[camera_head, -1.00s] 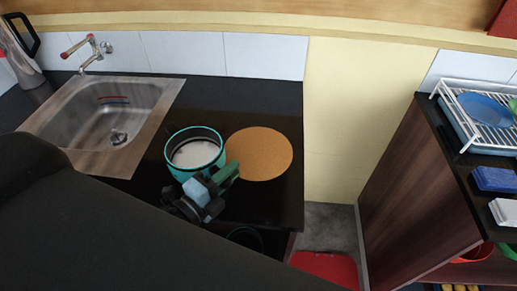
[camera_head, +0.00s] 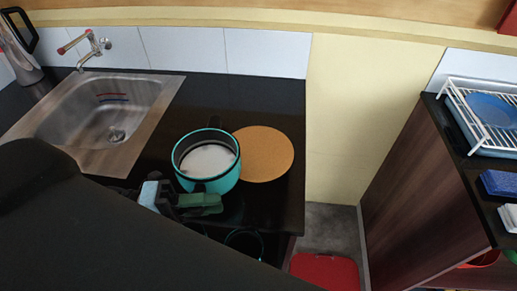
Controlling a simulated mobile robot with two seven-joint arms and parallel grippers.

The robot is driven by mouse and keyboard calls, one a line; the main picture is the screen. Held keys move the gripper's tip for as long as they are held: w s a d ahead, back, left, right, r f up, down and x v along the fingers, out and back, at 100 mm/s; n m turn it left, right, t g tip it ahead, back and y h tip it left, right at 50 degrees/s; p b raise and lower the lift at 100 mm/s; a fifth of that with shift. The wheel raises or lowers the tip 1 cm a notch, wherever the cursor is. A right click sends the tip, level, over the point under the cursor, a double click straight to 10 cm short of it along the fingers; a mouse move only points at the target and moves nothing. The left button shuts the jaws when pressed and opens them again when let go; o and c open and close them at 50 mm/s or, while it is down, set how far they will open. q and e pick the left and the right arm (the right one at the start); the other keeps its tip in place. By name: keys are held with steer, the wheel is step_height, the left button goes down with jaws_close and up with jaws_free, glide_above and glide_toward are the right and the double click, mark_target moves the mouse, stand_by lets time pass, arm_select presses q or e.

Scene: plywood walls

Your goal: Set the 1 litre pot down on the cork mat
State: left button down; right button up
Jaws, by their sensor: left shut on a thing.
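The teal pot (camera_head: 211,183) has a dark rim and white contents, and stays upright near the front of the black counter. The round cork mat (camera_head: 268,155) lies flat on the counter just right of the pot. The pot overlaps the mat's left edge in the picture; I cannot tell how high the pot is above the counter. My left gripper (camera_head: 190,202) is at the near side of the pot, shut on it; the exact grip is partly hidden by my arm. My right gripper is out of view.
Another dark teal-rimmed vessel (camera_head: 244,243) shows near the counter's front edge. A dish rack (camera_head: 485,125) stands on the right unit. The back counter is clear.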

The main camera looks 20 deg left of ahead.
arm_select(q)
steer(key=shift+s+r+m+g, duration=0.4)
steer(key=shift+s+r+g, duration=0.05)
steer(key=shift+g, duration=0.05)
steer(key=shift+w+d, duration=0.1)
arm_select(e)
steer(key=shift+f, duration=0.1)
